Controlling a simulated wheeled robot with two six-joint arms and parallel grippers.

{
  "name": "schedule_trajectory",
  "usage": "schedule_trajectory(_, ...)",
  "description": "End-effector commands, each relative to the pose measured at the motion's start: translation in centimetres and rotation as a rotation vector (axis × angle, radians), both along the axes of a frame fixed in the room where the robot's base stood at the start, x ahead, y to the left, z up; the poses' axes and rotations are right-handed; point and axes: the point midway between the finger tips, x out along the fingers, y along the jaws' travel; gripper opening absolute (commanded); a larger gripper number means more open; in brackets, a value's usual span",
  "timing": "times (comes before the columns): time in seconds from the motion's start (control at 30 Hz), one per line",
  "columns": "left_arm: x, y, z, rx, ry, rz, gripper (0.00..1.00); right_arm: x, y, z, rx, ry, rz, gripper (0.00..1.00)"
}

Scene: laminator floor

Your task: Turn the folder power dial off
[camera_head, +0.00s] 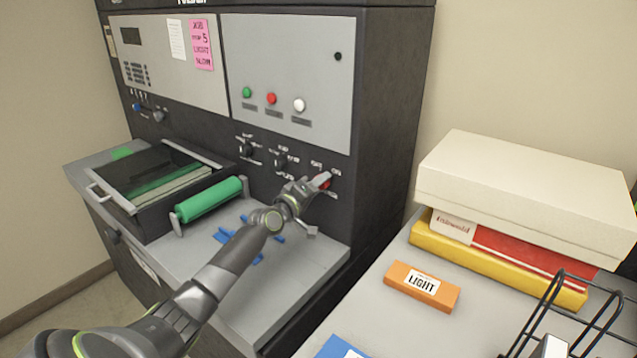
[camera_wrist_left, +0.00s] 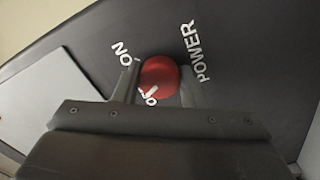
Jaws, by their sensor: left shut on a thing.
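The red power dial (camera_head: 324,182) is the rightmost control on the dark lower front of the machine. In the left wrist view the dial (camera_wrist_left: 160,74) sits between the two fingers of my left gripper (camera_wrist_left: 159,86), which is shut on it. My left gripper (camera_head: 314,184) also shows at the dial in the head view. White lettering reads ON at its upper left and POWER at its right. A partly covered label, seemingly OFF, is at its lower left. I cannot clearly tell which way the pointer faces. My right gripper is not in view.
Two black dials (camera_head: 280,161) are left of the red one. Green, red and white buttons (camera_head: 271,98) are above. A green roller (camera_head: 208,199) and blue pieces (camera_head: 226,237) are on the ledge below. A side table at right holds boxes (camera_head: 520,190) and a wire rack.

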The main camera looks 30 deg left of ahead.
Motion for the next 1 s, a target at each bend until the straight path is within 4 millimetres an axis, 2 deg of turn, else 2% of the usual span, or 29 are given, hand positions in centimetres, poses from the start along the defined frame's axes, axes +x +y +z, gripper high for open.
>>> schedule_trajectory(0.2, 0.0, 0.0, 0.0, -0.166, 0.015, 0.000, 0.15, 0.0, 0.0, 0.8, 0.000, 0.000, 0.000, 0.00)
schedule_trajectory(0.43, 0.0, 0.0, 0.0, -0.284, 0.025, 0.001, 0.15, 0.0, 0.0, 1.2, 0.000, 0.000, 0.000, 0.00)
schedule_trajectory(1.0, 0.0, 0.0, 0.0, -0.353, 0.029, 0.000, 0.15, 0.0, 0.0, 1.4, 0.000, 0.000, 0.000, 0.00)
